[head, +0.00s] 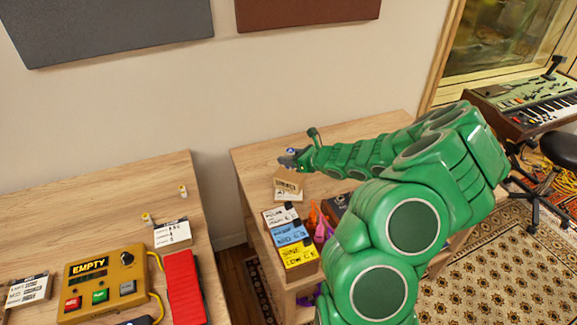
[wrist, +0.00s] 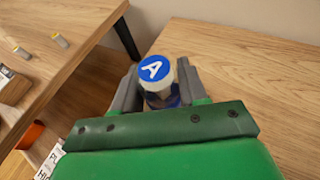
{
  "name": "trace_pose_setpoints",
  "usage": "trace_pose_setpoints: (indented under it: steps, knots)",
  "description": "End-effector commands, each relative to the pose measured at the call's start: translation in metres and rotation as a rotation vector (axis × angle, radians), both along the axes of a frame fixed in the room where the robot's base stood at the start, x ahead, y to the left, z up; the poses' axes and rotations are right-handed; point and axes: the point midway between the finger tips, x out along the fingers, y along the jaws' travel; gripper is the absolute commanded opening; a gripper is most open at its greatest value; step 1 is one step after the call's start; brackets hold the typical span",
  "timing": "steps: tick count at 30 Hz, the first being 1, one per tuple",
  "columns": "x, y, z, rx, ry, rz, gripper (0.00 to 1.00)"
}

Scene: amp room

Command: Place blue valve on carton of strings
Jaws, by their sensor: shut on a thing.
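The blue valve (wrist: 155,68), a small cylinder with a white rim and a blue top marked with a white A, is between the fingers of my gripper (wrist: 158,85) in the wrist view. My gripper is shut on it and holds it upright. In the head view my gripper (head: 290,160) is over the right table, just above a small brown carton (head: 289,178), which looks like the carton of strings. I cannot tell whether the valve touches the carton. The wrist view does not show the carton; my gripper's body fills the lower part.
White, blue and yellow labelled boxes (head: 291,234) and purple and orange items (head: 319,222) stand nearer on the right table (head: 262,160). A gap separates it from the left table (head: 120,205), which holds a yellow control box (head: 98,280) and a red block (head: 184,287). The right table's back is clear.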

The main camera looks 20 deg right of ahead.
Motion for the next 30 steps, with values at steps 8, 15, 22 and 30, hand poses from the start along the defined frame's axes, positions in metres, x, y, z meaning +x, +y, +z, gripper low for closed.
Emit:
trace_pose_setpoints:
  steps: [8,15,22,30]
  knots:
    - [0.014,-0.003,-0.018,0.001,0.0,0.002,0.12]
    - [0.019,-0.004,-0.024,-0.001,-0.001,0.002,0.12]
    - [0.02,-0.004,-0.05,0.0,0.003,0.001,0.12]
    - [0.02,-0.004,-0.056,-0.001,0.001,0.0,0.12]
